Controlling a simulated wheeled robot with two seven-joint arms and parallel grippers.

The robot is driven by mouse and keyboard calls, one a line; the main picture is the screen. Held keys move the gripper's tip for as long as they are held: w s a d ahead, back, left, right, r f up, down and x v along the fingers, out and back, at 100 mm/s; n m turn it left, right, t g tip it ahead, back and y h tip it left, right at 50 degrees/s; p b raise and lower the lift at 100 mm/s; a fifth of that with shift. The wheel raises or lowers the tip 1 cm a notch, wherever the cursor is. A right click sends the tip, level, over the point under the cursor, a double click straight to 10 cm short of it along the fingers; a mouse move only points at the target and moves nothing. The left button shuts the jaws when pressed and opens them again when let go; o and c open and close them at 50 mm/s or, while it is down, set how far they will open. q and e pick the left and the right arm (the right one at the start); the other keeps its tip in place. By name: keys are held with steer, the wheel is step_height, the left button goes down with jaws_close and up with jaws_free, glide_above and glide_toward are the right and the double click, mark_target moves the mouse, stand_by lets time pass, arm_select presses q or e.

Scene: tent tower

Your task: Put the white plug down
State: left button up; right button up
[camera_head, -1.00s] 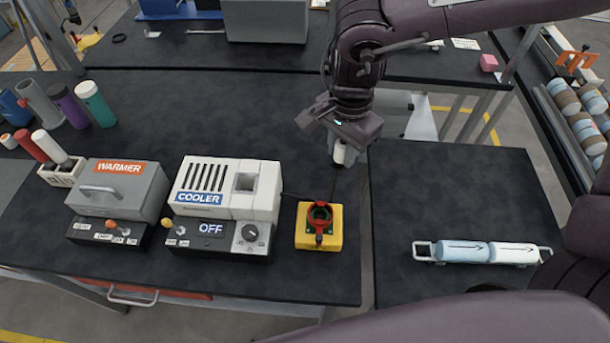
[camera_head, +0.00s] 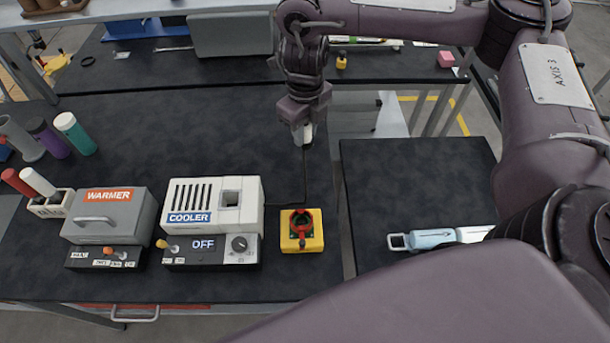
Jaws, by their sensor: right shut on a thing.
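The white plug (camera_head: 302,135) is in my right gripper (camera_head: 303,122), above the black table near its right edge. The gripper points down and is shut on it; its fingers are partly hidden by the wrist. A thin dark cord (camera_head: 305,175) runs from below the plug toward the cooler (camera_head: 229,203). I cannot tell whether the plug touches the table. My left gripper is not in view.
A yellow box with a red switch (camera_head: 301,244) stands in front of the plug. The cooler's display reads OFF. The grey warmer (camera_head: 109,215) stands left of it. Tubes stand at far left. The table (camera_head: 200,120) behind the cooler is clear.

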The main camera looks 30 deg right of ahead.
step_height(320, 180, down, 12)
steer(key=shift+f+b, duration=0.25)
steer(key=shift+b, duration=0.85)
steer(key=shift+f, duration=1.9)
steer(key=shift+f+b, duration=0.2)
steer(key=shift+b, duration=0.2)
steer(key=o, duration=0.9)
steer(key=shift+o, duration=0.2)
steer(key=shift+r, duration=0.1)
